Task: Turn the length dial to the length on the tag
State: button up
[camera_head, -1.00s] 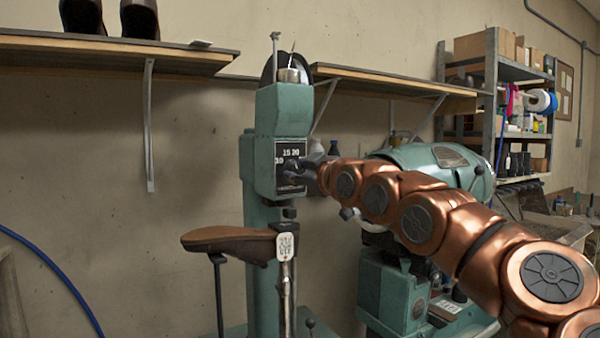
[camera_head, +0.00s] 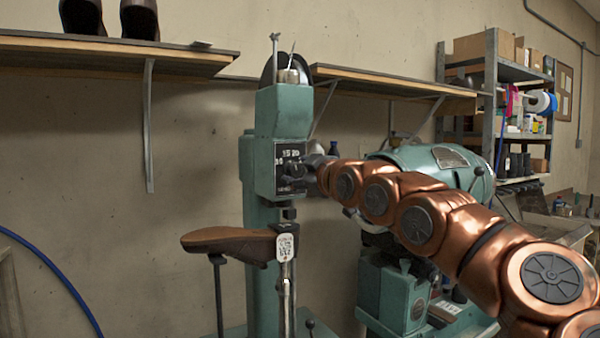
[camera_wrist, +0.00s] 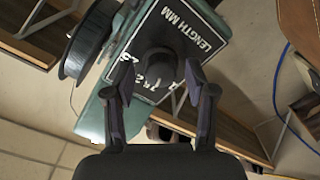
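The panel reads LENGTH MM in the wrist view (camera_wrist: 197,27). The dark round dial knob (camera_wrist: 158,66) sits on it; its pointer setting is not clear. My gripper (camera_wrist: 158,80) faces the panel, its two fingers apart on either side of the knob. I see no clear contact. In the head view my gripper (camera_head: 301,171) partly hides the dial. A white tag (camera_head: 285,247) hangs by the brown shoe (camera_head: 230,242); its writing is too small to read.
Wooden wall shelves (camera_head: 110,48) run behind the stitcher. A second green machine (camera_head: 440,160) stands close behind my arm at the right. A metal rack (camera_head: 490,90) with boxes is farther right. The wall side left of the stitcher is open, with a blue hose (camera_head: 60,275).

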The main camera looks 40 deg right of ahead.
dwell(0.3)
jog(key=s, duration=0.8)
jog(key=s+a, duration=0.1)
jog(key=s, duration=0.3)
jog(key=shift+a, duration=0.1)
dwell(0.4)
jog(key=s+a+f+g+y+p, duration=0.1)
jog(key=a+f+g, duration=0.3)
jog(key=a+f, duration=0.6)
jog(key=s+a+f+g+y, duration=0.15)
jog(key=a+f+g, duration=0.35)
jog(key=a+f, duration=0.5)
jog(key=s+a+f+m+g, duration=0.1)
jog(key=s+f+m+g, duration=0.1)
jog(key=s+f, duration=0.5)
jog(key=s+a+f+m+g, duration=0.1)
jog(key=s+f+m+g, duration=0.1)
jog(key=s+f+g, duration=0.3)
jog(key=s+a+f+m+g+h+p, duration=0.1)
jog(key=s+f+m+g, duration=0.2)
jog(key=s+f, duration=0.7)
jog(key=shift+s+f+g, duration=0.25)
jog(key=shift+s+g, duration=0.05)
jog(key=shift+g, duration=0.1)
